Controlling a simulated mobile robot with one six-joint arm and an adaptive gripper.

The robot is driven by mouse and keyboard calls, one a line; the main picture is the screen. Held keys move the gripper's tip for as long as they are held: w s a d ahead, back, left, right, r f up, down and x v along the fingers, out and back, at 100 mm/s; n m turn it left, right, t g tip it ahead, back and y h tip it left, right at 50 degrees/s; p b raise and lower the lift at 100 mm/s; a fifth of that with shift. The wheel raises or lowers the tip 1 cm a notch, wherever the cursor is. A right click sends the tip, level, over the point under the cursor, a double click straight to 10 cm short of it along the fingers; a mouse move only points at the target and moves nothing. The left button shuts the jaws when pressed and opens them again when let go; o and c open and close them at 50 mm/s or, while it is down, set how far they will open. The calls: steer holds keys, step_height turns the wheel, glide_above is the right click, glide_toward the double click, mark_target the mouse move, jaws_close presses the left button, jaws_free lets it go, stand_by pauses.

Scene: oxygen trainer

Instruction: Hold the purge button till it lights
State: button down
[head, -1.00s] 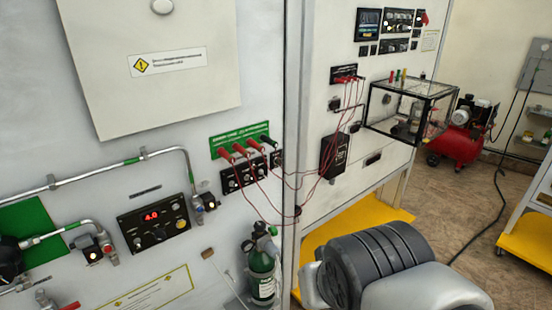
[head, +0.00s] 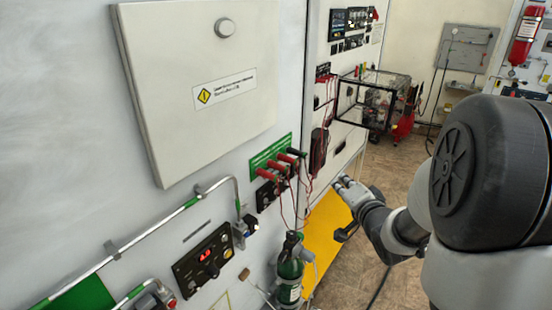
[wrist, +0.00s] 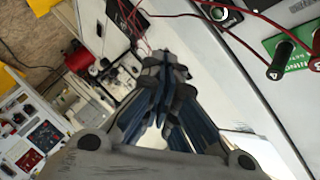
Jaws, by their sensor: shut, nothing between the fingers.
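The control panel (head: 204,260) with a red lit display is on the white wall at lower left in the head view. It has small knobs and a yellowish round control (head: 228,253). The lettering is too small to read, so I cannot tell which control is the purge button. My gripper (wrist: 165,62) is shut and empty in the wrist view, its dark fingers together. In the head view my arm reaches in from the right, and its end is well to the right of the panel, apart from the wall.
A green gas cylinder (head: 290,270) stands right of the panel. Red plugs with loose wires (head: 275,172) stick out of the wall above it. A metal pipe (head: 150,232) runs along the wall. A glass case (head: 372,98) juts out farther back. Some floor (head: 398,165) is clear.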

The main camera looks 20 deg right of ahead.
mark_target(298, 170)
steer(key=shift+d, duration=0.15)
steer(key=w+a+b, duration=0.1)
steer(key=w+a, duration=0.4)
steer(key=w, duration=0.2)
steer(key=shift+a+b, duration=0.25)
steer(key=shift+b, duration=0.1)
steer(key=shift+w+a, duration=0.1)
stand_by(1.5)
steer(key=shift+w+a, duration=0.2)
steer(key=shift+w, duration=0.05)
steer(key=shift+w+a+b, duration=0.2)
steer(key=shift+w+b, duration=0.1)
steer(key=shift+b, duration=0.1)
stand_by(1.5)
steer(key=shift+s+d, duration=0.5)
steer(key=shift+s, duration=0.15)
